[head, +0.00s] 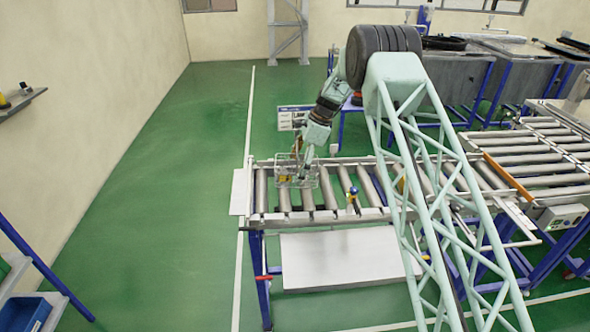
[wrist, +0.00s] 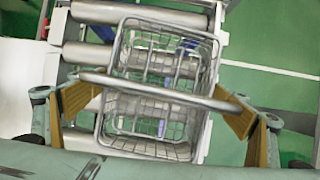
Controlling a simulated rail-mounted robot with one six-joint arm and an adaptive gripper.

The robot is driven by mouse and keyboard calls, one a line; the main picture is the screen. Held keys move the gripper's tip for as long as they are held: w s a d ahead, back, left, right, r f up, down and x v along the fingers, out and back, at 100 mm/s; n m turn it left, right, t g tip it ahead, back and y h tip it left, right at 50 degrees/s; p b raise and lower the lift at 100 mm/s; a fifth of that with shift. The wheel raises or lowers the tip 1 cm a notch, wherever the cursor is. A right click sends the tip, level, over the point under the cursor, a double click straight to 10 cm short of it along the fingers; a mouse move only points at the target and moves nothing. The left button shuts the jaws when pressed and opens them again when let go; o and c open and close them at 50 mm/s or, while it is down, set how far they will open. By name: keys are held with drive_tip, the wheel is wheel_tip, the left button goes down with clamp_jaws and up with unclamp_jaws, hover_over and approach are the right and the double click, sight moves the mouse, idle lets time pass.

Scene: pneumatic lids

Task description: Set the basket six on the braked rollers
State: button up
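The wire basket (wrist: 160,55), of grey metal mesh with a thick bar handle (wrist: 165,92), is below my gripper (wrist: 158,90) in the wrist view. The fingers with their yellow-brown pads stand wide apart, one near each end of the handle. I see no clear closing on it, and contact is hard to judge. In the head view the basket (head: 283,182) is over the left end of the roller conveyor, with my gripper (head: 304,172) at it. The rollers (head: 330,191) show beside it. No number is readable on the basket, and whether it rests on the rollers is unclear.
A yellow-and-blue fitting (head: 353,201) stands on the front rail. An orange bar (head: 509,177) crosses the conveyor at right, near a control box (head: 560,217). Dark tanks (head: 455,72) stand at the back. The green floor at left is clear.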

drive_tip(key=shift+r, duration=0.1)
drive_tip(key=shift+d+r, duration=0.1)
drive_tip(key=shift+r, duration=0.7)
drive_tip(key=b+v, duration=0.1)
drive_tip(key=v, duration=1)
drive_tip(key=shift+r, duration=0.15)
drive_tip(key=shift+d+r, duration=0.1)
drive_tip(key=shift+d, duration=0.05)
